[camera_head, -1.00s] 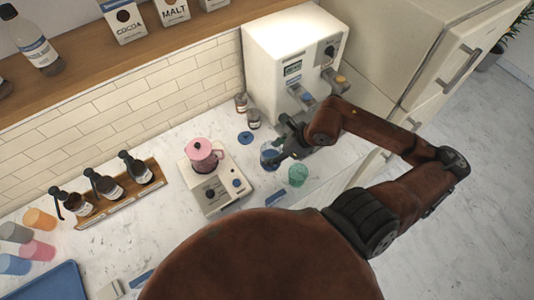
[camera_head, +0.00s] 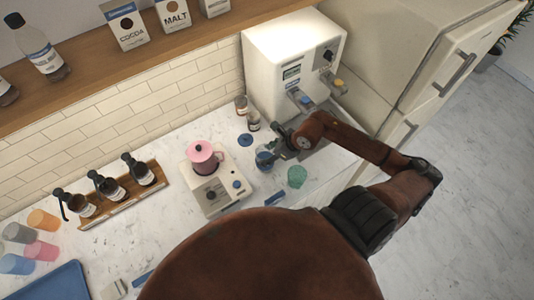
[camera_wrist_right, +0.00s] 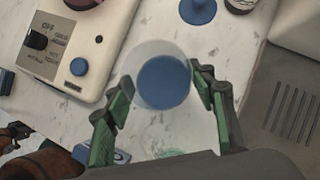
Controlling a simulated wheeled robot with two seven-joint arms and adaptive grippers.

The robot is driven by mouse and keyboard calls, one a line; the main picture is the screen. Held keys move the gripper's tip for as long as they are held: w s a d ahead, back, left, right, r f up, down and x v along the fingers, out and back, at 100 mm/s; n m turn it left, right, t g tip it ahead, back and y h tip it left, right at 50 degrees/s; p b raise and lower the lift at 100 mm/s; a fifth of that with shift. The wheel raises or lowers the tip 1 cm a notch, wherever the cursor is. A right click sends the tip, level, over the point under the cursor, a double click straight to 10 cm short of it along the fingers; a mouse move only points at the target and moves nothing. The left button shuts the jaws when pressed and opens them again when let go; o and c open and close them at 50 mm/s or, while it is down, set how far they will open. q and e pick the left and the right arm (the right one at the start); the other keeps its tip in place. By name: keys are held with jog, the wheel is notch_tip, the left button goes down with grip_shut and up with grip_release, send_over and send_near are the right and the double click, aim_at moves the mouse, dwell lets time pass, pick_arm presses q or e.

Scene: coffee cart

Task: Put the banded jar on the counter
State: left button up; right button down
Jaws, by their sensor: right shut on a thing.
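A clear jar with blue in it (camera_head: 264,158), which I take to be the banded jar, is held by my right gripper (camera_head: 277,152) in front of the coffee machine. In the right wrist view the jar (camera_wrist_right: 163,80) stands between the two green-padded fingers of the right gripper (camera_wrist_right: 162,98), which is shut on it. I see it from above, with a pale clear rim around a blue disc. The white marble counter (camera_head: 125,235) lies below; I cannot tell whether the jar touches it. My left gripper is not in view.
A green cup (camera_head: 297,176) stands just right of the jar. A blue lid (camera_head: 245,140), small bottles (camera_head: 253,121) and the coffee machine (camera_head: 292,62) are behind.

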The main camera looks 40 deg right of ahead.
jog(key=shift+f, duration=0.1)
jog(key=c, duration=0.9)
grip_release()
jog(key=v, duration=1.2)
jog(key=shift+b, duration=0.4)
